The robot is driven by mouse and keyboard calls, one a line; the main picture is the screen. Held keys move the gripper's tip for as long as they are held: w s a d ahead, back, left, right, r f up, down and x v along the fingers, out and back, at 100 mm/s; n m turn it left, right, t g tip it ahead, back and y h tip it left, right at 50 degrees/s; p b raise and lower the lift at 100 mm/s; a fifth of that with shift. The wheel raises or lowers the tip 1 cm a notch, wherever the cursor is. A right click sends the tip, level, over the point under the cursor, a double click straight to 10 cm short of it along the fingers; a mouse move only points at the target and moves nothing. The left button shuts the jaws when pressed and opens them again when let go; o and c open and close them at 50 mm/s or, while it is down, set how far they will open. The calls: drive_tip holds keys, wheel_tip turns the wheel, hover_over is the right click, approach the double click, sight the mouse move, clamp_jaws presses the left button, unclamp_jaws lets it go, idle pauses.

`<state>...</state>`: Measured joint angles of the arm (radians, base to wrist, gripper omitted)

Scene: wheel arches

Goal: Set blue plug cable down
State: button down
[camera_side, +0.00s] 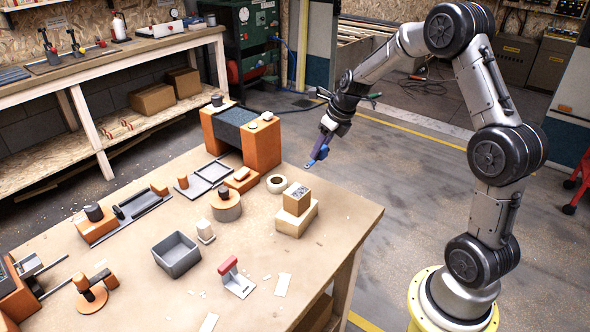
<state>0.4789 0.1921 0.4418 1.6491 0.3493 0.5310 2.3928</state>
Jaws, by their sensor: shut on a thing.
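My gripper (326,138) is above the back right edge of the wooden table (345,215), pointing down and to the left. It is shut on the blue plug cable (320,153), a small bright blue piece at its tips. The blue piece appears raised above the tabletop, near the table's edge. Its exact height and the fine shape of the cable are too small to tell. The fingers partly hide it.
A cardboard-coloured box (296,199) on a pale block stands below and left of my gripper. A cream ring (277,183) and an orange-legged arch (262,145) are close by. A grey bin (177,254) stands farther left. The table's right part is clear.

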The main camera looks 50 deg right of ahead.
drive_tip(key=w+d+f, duration=0.3)
drive_tip(key=w, duration=0.4)
approach(294, 169)
drive_tip(key=shift+w+a+f, duration=0.2)
drive_tip(key=shift+w+f, duration=0.45)
drive_tip(key=shift+w, duration=0.2)
drive_tip(key=shift+w+d+f, duration=0.2)
drive_tip(key=shift+w+f, duration=0.25)
drive_tip(key=shift+f, duration=1.65)
drive_tip(key=shift+f, duration=0.1)
drive_tip(key=shift+c, duration=2.3)
unclamp_jaws()
